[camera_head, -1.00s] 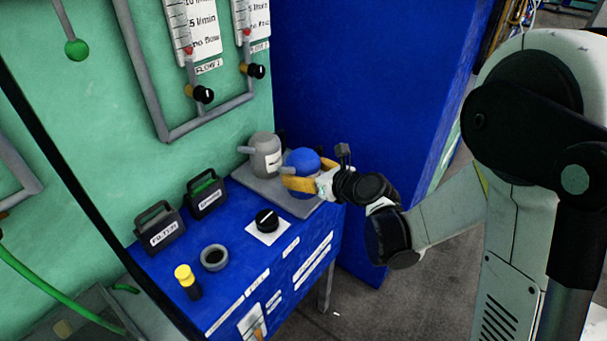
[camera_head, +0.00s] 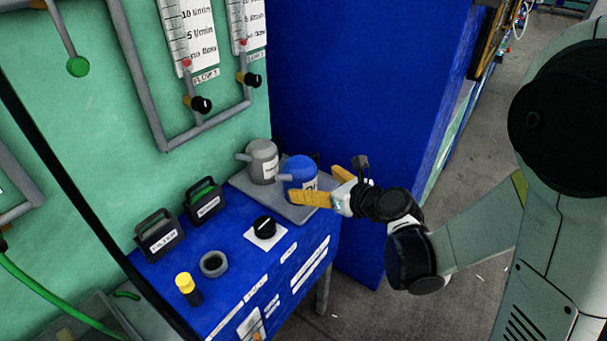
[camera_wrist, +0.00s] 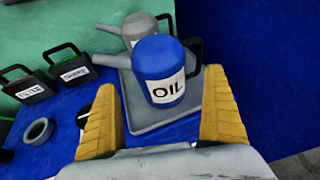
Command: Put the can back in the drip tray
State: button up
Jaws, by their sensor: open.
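The blue can (camera_head: 300,173) with an "OIL" label stands upright on the grey drip tray (camera_head: 240,183) at the back right of the blue bench. In the wrist view the can (camera_wrist: 163,62) stands on the tray (camera_wrist: 150,122), ahead of my gripper. My gripper (camera_head: 318,183) is open and empty; its yellow fingers (camera_wrist: 162,110) are apart, with the can beyond the gap between them and not gripped. A grey can (camera_head: 263,161) stands on the tray behind the blue one and shows partly hidden in the wrist view.
Two dark handled boxes (camera_head: 158,235) (camera_head: 203,203), a grey ring (camera_head: 214,264), a yellow-topped black piece (camera_head: 187,287) and a black knob (camera_head: 265,227) are on the bench (camera_head: 235,275). A tall blue panel (camera_head: 355,90) rises behind the tray.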

jog(key=s+d+r+n+g+h, duration=0.1)
jog(key=s+d+r+n+h, duration=0.1)
jog(key=s+d+n, duration=0.2)
jog(key=s+d+r+n+g+h, duration=0.1)
jog(key=s+d+r+n+h, duration=0.2)
jog(key=s+n, duration=0.8)
jog(key=s+d+r+n+g+h+p, duration=0.1)
jog(key=s+d+r+n+h, duration=0.1)
jog(key=s+d+n, duration=0.5)
jog(key=n+h, duration=0.1)
jog(key=n, duration=0.5)
jog(key=shift+s+d+r+n+g, duration=0.2)
jog(key=shift+d+n+g, duration=0.1)
jog(key=shift+g, duration=0.1)
